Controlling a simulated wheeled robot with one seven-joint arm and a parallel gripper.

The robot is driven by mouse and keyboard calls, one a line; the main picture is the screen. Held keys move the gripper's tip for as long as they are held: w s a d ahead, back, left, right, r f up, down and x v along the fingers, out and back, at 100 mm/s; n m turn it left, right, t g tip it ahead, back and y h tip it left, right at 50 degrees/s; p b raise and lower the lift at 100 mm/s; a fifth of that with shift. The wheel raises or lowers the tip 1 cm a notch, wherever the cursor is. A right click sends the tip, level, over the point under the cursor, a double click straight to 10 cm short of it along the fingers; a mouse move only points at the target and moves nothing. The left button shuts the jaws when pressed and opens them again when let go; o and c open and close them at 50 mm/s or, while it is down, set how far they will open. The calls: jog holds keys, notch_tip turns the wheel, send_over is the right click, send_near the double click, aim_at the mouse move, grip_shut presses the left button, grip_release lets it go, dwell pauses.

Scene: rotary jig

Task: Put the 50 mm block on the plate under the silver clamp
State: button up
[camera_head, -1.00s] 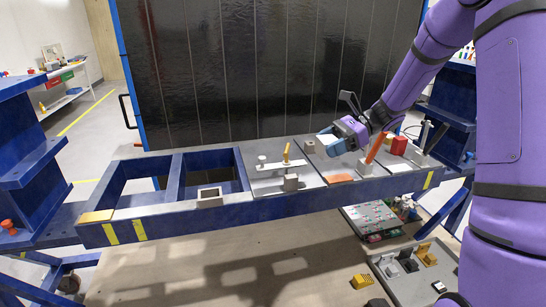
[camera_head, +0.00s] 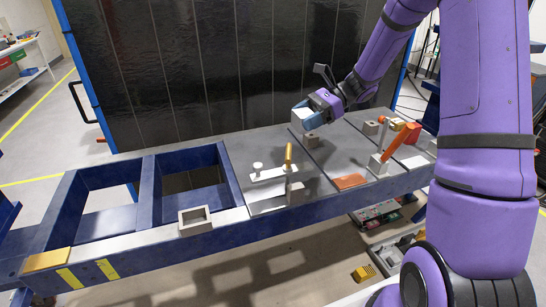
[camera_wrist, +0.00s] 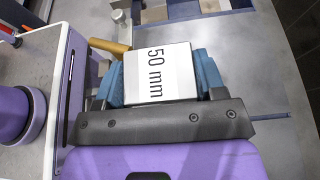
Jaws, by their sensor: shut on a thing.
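The white block marked "50 mm" (camera_wrist: 157,73) is between the blue fingers of my gripper (camera_wrist: 158,80) in the wrist view. In the head view the block (camera_head: 299,115) shows as a pale face in my gripper (camera_head: 306,119), held above the back of the bench. The silver clamp (camera_head: 268,173), with a brass-coloured handle (camera_head: 289,154), stands left of and nearer than my gripper. Its arm reaches left over a grey plate (camera_head: 239,164). Part of the clamp (camera_wrist: 122,14) and its handle (camera_wrist: 108,46) show beyond the block in the wrist view.
A clamp with an orange handle (camera_head: 392,143) and an orange-brown pad (camera_head: 350,182) are to the right. A hollow grey block (camera_head: 195,219) is on the front rail, by the open blue frame bays (camera_head: 148,187).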

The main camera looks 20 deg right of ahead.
notch_tip(320, 180, down, 11)
jog(key=shift+f, duration=0.15)
jog(key=a, duration=0.3)
jog(key=shift+r, duration=0.25)
jog(key=shift+a, duration=0.7)
jog(key=x, duration=0.3)
jog(key=shift+a+r, duration=0.15)
jog(key=shift+a, duration=0.3)
jog(key=shift+f, duration=0.2)
jog(key=shift+f, duration=0.1)
jog(key=o, duration=1.3)
